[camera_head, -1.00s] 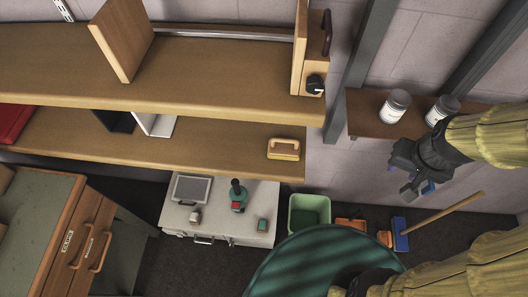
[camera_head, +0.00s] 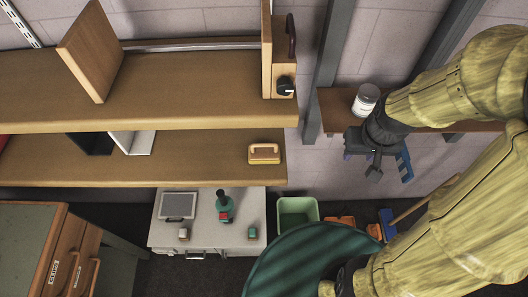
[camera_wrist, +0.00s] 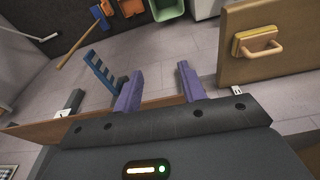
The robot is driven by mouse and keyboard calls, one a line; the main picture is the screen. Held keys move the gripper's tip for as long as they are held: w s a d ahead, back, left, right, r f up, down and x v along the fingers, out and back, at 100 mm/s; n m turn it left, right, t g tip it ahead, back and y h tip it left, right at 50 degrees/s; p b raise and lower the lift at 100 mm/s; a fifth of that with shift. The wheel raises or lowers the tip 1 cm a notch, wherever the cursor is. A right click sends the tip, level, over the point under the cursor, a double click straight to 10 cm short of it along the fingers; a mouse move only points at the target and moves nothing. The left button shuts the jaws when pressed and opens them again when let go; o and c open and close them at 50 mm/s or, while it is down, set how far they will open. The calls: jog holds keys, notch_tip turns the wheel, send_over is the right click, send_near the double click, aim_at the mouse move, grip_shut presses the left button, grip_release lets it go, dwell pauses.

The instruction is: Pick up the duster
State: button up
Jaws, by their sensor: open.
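The duster (camera_head: 264,154), a wooden block with a handle and a yellow layer, lies on the lower wooden shelf (camera_head: 200,168), near its right end. In the wrist view the duster (camera_wrist: 258,44) shows at the upper right, on the shelf and apart from my fingers. My gripper (camera_head: 362,164) is to the right of the shelf in the head view, in front of the small brown wall shelf. Its two purple fingers (camera_wrist: 159,88) are spread apart with nothing between them.
A white can (camera_head: 365,99) stands on the brown wall shelf (camera_head: 334,112). A blue toothed item (camera_wrist: 103,71) is close beside my gripper. Below are a grey cabinet (camera_head: 205,232), a green bin (camera_head: 297,212) and a broom. A grey post (camera_head: 332,70) rises behind, between the shelves.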

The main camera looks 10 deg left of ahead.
jog(key=w+a+n+g+y, duration=0.1)
jog(key=w+a+n+y, duration=0.2)
jog(key=a+n, duration=0.4)
jog(key=w+a+n+g+y+p, duration=0.1)
jog(key=w+a+n+y, duration=0.2)
jog(key=a+n, duration=0.5)
jog(key=shift+w+r+n, duration=0.3)
jog(key=shift+r+n, duration=0.05)
jog(key=shift+n, duration=0.35)
jog(key=shift+a+f, duration=0.1)
jog(key=p, duration=0.2)
send_near(266, 144)
jog(key=shift+g, duration=0.3)
jog(key=x, duration=0.4)
jog(key=shift+w+f, duration=0.1)
jog(key=shift+w, duration=0.1)
jog(key=shift+a+f, duration=0.2)
jog(key=shift+f, duration=0.25)
jog(key=shift+a+f, duration=0.1)
jog(key=shift+p+x, duration=0.55)
jog(key=shift+x, duration=2.25)
